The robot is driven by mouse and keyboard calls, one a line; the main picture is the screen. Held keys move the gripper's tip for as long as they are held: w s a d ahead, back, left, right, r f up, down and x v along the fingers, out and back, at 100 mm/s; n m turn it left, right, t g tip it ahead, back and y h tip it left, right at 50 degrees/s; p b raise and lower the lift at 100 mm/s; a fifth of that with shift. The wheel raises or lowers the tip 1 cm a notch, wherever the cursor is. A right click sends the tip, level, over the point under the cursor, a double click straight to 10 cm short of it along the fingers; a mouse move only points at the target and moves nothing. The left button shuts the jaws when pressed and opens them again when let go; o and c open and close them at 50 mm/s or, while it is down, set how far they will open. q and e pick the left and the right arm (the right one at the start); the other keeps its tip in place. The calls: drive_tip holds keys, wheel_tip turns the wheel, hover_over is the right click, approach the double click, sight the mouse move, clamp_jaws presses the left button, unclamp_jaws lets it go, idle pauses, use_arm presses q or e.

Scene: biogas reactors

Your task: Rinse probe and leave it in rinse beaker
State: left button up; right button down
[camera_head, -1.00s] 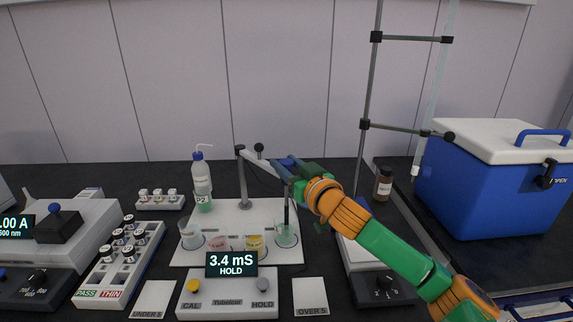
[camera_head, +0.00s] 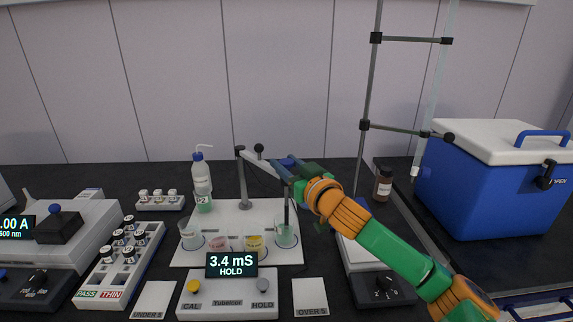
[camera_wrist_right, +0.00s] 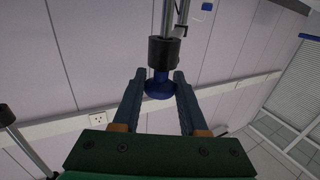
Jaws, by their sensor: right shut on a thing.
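The probe (camera_head: 286,212) is a thin dark upright rod. Its lower end is in the rightmost beaker (camera_head: 284,238), which holds pale green liquid. My right gripper (camera_head: 289,168) is at the probe's top, beside the holder arm, shut on its blue head. The blue head (camera_wrist_right: 158,86) shows between the two fingers in the right wrist view. A clear beaker (camera_head: 190,239), a pink one (camera_head: 217,243) and a yellow one (camera_head: 254,244) stand in a row to the left. Beaker labels are too small to read. My left gripper is not in view.
The meter (camera_head: 228,300) reads 3.4 mS HOLD in front of the white stand base (camera_head: 228,213). A wash bottle (camera_head: 202,185) stands behind the beakers. A stand post (camera_head: 242,180) carries the holder arm. A brown bottle (camera_head: 383,185) and blue cooler (camera_head: 490,195) are right.

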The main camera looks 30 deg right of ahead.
wheel_tip(320, 180, up, 8)
drive_tip(key=p, duration=0.7)
drive_tip(key=shift+r, duration=0.15)
drive_tip(key=shift+d, duration=0.2)
drive_tip(key=c, duration=0.9)
unclamp_jaws()
drive_tip(key=o, duration=0.5)
drive_tip(key=shift+a, duration=0.2)
drive_tip(key=shift+c, duration=0.2)
